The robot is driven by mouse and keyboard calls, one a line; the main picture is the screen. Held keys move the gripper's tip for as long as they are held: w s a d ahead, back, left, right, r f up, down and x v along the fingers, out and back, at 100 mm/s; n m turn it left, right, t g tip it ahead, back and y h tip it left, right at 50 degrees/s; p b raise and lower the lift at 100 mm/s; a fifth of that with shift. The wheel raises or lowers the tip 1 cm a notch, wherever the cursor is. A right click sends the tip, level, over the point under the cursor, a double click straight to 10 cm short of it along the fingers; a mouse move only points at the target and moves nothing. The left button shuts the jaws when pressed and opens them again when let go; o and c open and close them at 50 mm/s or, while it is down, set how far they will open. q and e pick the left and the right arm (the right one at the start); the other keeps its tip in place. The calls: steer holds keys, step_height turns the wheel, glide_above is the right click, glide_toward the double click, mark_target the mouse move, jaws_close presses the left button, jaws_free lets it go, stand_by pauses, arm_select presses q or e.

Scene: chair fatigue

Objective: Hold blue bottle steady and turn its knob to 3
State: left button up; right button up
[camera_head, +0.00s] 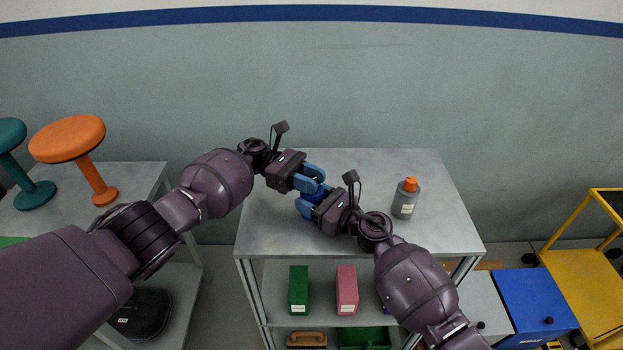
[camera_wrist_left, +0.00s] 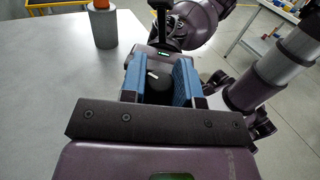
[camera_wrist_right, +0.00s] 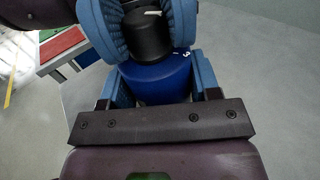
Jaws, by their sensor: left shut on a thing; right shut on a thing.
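The blue bottle (camera_wrist_right: 158,78) stands on the grey table, mostly hidden by the grippers in the head view (camera_head: 320,191). Its black knob (camera_wrist_right: 148,38) sits on top. A white "3" and another mark show on the bottle's shoulder just below the knob, at the right in the right wrist view. My right gripper (camera_head: 311,203) is shut on the bottle's body, one finger on each side. My left gripper (camera_head: 317,179) is shut on the knob from above the body. A white mark shows on the knob (camera_wrist_left: 157,82) in the left wrist view.
A grey bottle with an orange knob (camera_head: 405,198) stands on the table's right side. The table top (camera_head: 270,235) is otherwise clear. Green (camera_head: 298,290) and pink (camera_head: 347,290) boxes stand on the shelf below. An orange stool (camera_head: 68,138) is on the left table.

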arm_select(q)
steer(key=shift+f, duration=0.1)
stand_by(0.3)
steer(key=o, duration=0.9)
steer(key=shift+o, duration=0.2)
steer(key=shift+r, duration=5.05)
arm_select(e)
steer(key=o, duration=1.3)
